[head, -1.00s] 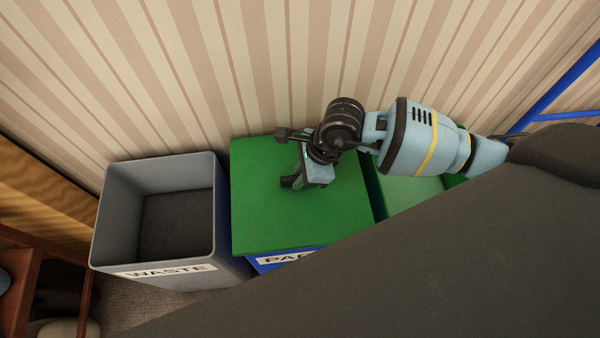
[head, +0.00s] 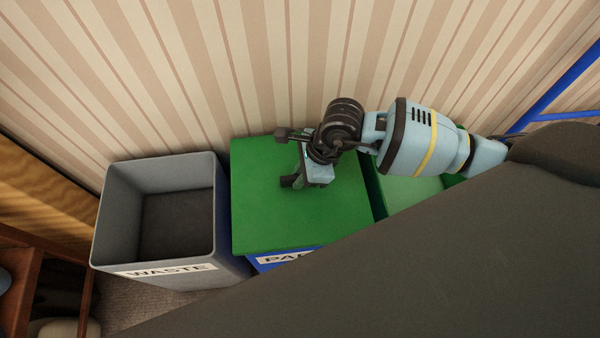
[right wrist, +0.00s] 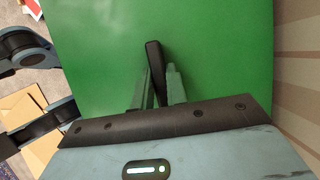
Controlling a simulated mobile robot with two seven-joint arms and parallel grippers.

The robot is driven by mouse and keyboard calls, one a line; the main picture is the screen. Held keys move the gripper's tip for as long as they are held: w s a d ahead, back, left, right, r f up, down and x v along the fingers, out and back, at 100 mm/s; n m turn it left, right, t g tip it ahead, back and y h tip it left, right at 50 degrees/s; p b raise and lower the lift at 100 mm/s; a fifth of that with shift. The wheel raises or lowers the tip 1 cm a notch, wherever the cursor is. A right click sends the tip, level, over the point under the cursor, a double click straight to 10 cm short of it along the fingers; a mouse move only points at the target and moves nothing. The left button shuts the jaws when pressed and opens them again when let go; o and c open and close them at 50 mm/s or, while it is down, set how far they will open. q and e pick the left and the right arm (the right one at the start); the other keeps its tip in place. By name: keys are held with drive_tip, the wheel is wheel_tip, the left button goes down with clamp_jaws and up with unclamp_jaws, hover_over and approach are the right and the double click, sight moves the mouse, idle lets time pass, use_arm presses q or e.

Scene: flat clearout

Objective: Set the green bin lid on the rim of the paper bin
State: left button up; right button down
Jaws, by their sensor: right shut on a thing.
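The green bin lid (head: 270,215) lies over the top of the blue paper bin (head: 275,262), whose white label is partly hidden by a dark part of me. The lid looks flat and covers the bin's opening; whether it touches the rim all round is hidden. My right gripper (head: 290,183) is over the middle of the lid. In the right wrist view, the lid (right wrist: 105,50) fills most of the picture and the fingers (right wrist: 160,85) are closed on its dark handle (right wrist: 154,60). My left gripper is not in view.
The open grey waste bin (head: 160,262) stands directly left of the paper bin. A green bin (head: 410,190) stands directly right. The striped wall (head: 200,70) is close behind. A wooden shelf (head: 20,280) is at the far left.

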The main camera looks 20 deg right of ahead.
drive_tip(key=shift+f+b, duration=0.8)
drive_tip(key=shift+f, duration=0.4)
idle(0.4)
drive_tip(key=c, duration=1.3)
unclamp_jaws()
drive_tip(key=p+v, duration=0.1)
drive_tip(key=v, duration=0.6)
drive_tip(key=shift+d+r, duration=0.15)
drive_tip(key=shift+r, duration=0.2)
